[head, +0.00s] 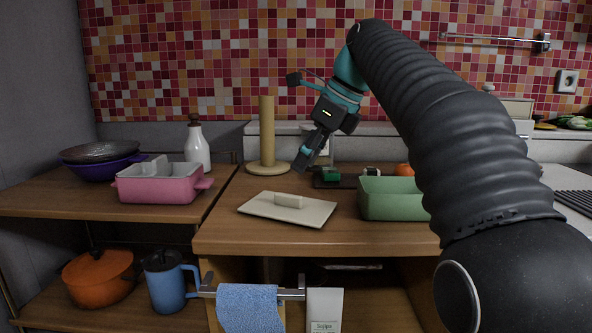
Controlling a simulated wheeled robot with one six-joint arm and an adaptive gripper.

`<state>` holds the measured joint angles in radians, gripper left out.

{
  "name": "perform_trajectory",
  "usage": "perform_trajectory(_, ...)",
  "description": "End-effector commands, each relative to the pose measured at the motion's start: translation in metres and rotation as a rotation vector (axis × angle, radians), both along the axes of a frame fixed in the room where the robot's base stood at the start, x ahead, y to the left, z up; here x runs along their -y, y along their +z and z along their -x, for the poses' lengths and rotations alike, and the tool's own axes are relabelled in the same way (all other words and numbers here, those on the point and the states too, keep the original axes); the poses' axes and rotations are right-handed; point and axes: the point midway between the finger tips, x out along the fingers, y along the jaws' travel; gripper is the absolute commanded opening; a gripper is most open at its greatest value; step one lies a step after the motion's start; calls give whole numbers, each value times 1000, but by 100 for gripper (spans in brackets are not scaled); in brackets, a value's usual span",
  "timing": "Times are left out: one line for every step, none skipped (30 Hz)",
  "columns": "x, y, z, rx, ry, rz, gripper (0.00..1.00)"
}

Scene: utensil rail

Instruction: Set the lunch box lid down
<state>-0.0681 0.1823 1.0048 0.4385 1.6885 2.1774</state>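A flat cream lid (260,209) with a raised block handle (288,201) lies flat on the wooden counter, near its left front. An open green box (395,203) stands to its right, apart from it, partly behind my arm. My gripper (304,162) is above and behind the lid, pointing down and left, clear of the handle. Its fingers are seen edge-on and small, so I cannot tell whether they are open. Nothing shows hanging from it.
A wooden paper-towel post (267,140) stands behind the lid. A dark tray (345,181) with small food items lies behind the green box. A pink divided container (158,188) and a white bottle (197,150) are on the left shelf. A blue towel (248,307) hangs below the counter.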

Motion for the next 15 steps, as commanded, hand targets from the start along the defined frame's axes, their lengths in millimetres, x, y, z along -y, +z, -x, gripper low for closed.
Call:
perform_trajectory(4,10,1,2,-2,0,39)
perform_trajectory(6,14,2,0,-1,0,39)
perform_trajectory(8,18,3,1,-1,-1,39)
perform_trajectory(10,21,3,1,-1,-1,39)
perform_trajectory(11,23,4,0,-1,-1,39)
perform_trajectory(12,25,5,-1,0,0,39)
perform_trajectory(13,27,6,-1,0,0,39)
perform_trajectory(13,28,6,0,0,-1,39)
perform_trajectory(14,29,6,0,0,-1,39)
perform_trajectory(15,30,6,0,0,-1,39)
perform_trajectory(15,30,6,0,0,-1,39)
perform_trajectory(15,30,7,0,0,-1,39)
perform_trajectory(15,30,7,0,0,-1,39)
perform_trajectory(15,30,7,0,0,-1,39)
perform_trajectory(15,30,7,0,0,-1,39)
